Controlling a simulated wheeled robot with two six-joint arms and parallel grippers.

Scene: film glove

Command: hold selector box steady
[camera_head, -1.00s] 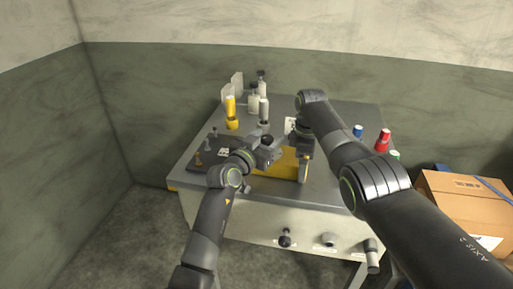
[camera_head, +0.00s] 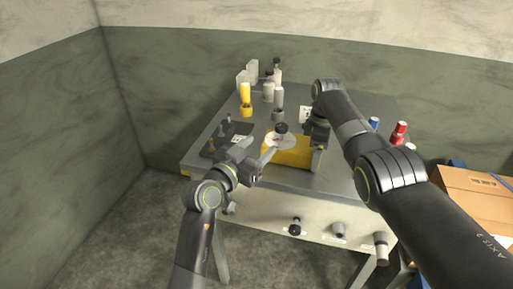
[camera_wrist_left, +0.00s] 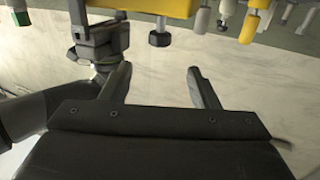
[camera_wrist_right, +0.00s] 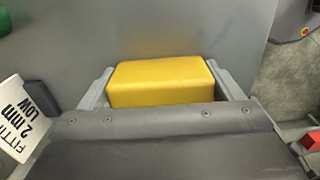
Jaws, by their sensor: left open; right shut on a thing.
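The selector box is a yellow block (camera_head: 290,153) on the grey table, with a pale round dial and a black knob (camera_head: 281,128) on top. My right gripper (camera_head: 316,150) is shut on the box at its right end; in the right wrist view the yellow block (camera_wrist_right: 160,82) sits between both fingers. My left gripper (camera_head: 260,166) is open and empty, near the table's front edge at the box's left front. In the left wrist view, the black knob (camera_wrist_left: 160,38) and yellow box (camera_wrist_left: 170,8) lie beyond the open fingers (camera_wrist_left: 159,72).
A dark mat (camera_head: 229,138) with small pegs lies left of the box. A yellow cylinder (camera_head: 245,98) and pale bottles (camera_head: 268,92) stand behind. Blue and red-capped items (camera_head: 400,133) stand at the right. A cardboard box (camera_head: 475,195) is off the table's right side.

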